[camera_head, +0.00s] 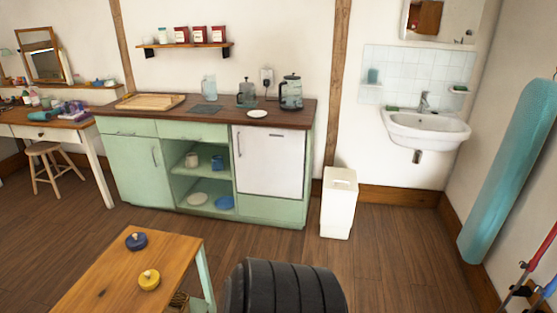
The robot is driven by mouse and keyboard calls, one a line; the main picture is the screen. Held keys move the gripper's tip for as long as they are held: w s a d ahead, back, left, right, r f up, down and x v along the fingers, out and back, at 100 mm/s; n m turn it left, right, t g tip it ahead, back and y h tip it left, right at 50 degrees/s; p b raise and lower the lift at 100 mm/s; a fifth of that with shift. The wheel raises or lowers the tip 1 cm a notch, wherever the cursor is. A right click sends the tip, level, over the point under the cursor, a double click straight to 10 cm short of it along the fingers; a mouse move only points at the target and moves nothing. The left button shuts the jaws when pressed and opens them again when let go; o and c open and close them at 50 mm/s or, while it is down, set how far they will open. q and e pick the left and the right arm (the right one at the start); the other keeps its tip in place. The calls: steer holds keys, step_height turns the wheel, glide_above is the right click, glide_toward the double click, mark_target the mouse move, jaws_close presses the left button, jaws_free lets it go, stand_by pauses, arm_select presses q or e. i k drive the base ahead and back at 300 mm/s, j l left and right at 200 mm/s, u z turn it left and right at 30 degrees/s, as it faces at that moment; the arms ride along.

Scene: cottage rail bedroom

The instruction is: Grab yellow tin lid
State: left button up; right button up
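A yellow tin lid (149,279) with a small knob on top lies on a low wooden table (100,284) at the lower left. A dark blue lid (136,241) of similar shape lies on the same table, a little farther back and to the left. The two lids are apart.
A green cabinet (140,171) with a dark worktop stands against the back wall. A white bin (338,203) stands right of it. A stool (46,151) is at the left.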

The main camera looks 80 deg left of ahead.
mark_target(150, 280)
steer(key=u, duration=3.85)
steer(key=i+l+u, duration=0.15)
steer(key=l+u, duration=0.65)
steer(key=u, duration=0.2)
steer(key=l+u, duration=0.45)
steer(key=i+l, duration=0.05)
